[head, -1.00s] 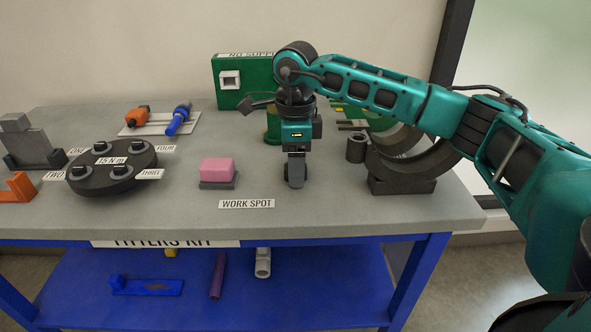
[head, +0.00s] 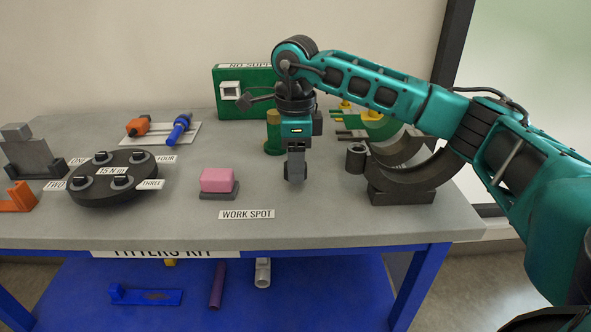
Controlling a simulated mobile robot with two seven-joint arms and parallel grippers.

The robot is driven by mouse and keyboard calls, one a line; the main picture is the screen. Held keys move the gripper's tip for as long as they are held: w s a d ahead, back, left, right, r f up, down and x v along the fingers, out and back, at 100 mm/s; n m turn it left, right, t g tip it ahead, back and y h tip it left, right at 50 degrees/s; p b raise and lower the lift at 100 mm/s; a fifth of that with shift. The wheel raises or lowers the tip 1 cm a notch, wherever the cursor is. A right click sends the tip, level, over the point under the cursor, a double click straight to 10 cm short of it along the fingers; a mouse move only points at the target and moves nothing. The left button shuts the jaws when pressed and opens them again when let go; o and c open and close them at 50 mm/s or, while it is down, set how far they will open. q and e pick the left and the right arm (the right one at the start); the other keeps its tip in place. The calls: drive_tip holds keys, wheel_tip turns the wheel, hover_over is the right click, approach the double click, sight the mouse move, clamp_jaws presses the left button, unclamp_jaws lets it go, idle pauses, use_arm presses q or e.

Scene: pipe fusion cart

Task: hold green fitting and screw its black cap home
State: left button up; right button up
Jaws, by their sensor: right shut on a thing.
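My right gripper (head: 295,172) points down over the table, behind the work spot label and right of the pink block. Its jaws are shut on a small dark thing that I cannot tell apart from the fingers. A green upright cylinder with a brass-coloured top (head: 273,133) stands behind it, partly hidden by the wrist. Another green piece with yellow parts (head: 379,123) lies at the back right, partly hidden by my arm. I cannot tell which green piece is the fitting, nor make out its black cap. My left gripper is out of view.
A pink block (head: 217,180) sits on a dark base. A black round stand (head: 113,185) is at left. Dark curved cradles (head: 403,193) and a small dark ring (head: 356,158) are at right. A green box (head: 231,92) stands behind. The grey table's (head: 330,220) front middle is clear.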

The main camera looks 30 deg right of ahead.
use_arm(q)
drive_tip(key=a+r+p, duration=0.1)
drive_tip(key=p, duration=0.3)
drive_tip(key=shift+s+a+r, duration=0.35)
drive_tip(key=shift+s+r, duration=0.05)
use_arm(e)
wheel_tip(320, 180, up, 17)
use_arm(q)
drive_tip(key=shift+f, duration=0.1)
use_arm(e)
drive_tip(key=shift+r, duration=0.1)
